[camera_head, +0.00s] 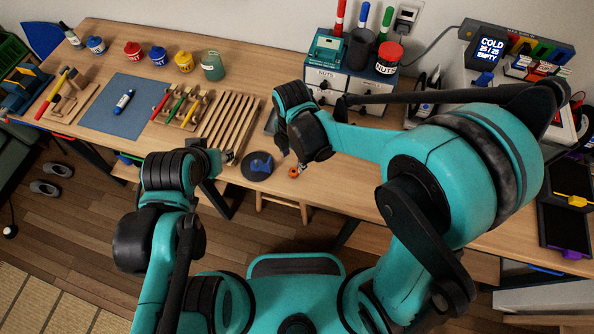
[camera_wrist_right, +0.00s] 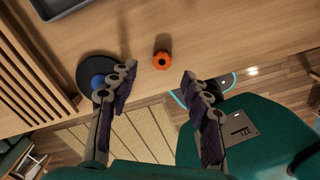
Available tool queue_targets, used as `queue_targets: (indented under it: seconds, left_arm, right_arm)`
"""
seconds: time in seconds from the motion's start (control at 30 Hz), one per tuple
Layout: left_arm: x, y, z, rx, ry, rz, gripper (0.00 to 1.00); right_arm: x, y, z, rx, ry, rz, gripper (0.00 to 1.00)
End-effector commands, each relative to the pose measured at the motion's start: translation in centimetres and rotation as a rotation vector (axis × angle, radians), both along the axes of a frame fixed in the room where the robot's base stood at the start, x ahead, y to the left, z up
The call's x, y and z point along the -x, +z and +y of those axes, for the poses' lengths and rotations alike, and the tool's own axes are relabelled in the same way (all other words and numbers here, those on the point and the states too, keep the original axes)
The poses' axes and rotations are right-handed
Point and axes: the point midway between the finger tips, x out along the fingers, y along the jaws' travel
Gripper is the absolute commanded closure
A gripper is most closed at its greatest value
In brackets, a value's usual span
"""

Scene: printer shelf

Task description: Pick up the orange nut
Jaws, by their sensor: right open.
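The orange nut (camera_head: 293,174) lies on the wooden table near its front edge. In the right wrist view the nut (camera_wrist_right: 162,60) shows whole, beyond the fingertips and between the lines of the two fingers. My right gripper (camera_wrist_right: 158,80) is open and empty, with a finger on each side of the nut's line. In the head view my right gripper (camera_head: 298,162) is above and close to the nut, partly hidden by its own wrist. My left gripper (camera_head: 225,157) is over the table's front edge, left of the nut; its jaws are too small to read.
A black round disc (camera_head: 248,172) with a blue piece on it sits left of the nut. A slatted wooden rack (camera_head: 229,120) stands further left. A drawer unit marked NUTS (camera_head: 350,83) stands behind. The wood around the nut is bare.

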Motion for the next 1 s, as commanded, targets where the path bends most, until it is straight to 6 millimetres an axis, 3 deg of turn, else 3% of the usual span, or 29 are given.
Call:
queue_targets:
  seconds: [0.4, 0.73, 0.9, 1.0]
  left_arm:
    - [0.0, -2.7, 0.0, 0.000, 0.000, 0.000, 0.60]
    - [0.0, -2.8, 0.0, 0.000, 0.000, 0.000, 0.60]
    - [0.0, -2.8, 0.0, 0.000, 0.000, 0.000, 0.60]
    - [0.0, -2.8, 0.0, 0.000, 0.000, 0.000, 0.60]
  right_arm:
    - [0.0, -6.0, -0.7, -0.001, -0.004, -0.002, 0.51]
    - [0.0, -6.6, -0.7, -0.001, -0.005, -0.002, 0.51]
    - [0.0, -6.6, -0.7, -0.001, -0.005, -0.002, 0.92]
    - [0.0, -6.6, -0.7, -0.001, -0.005, -0.002, 0.92]
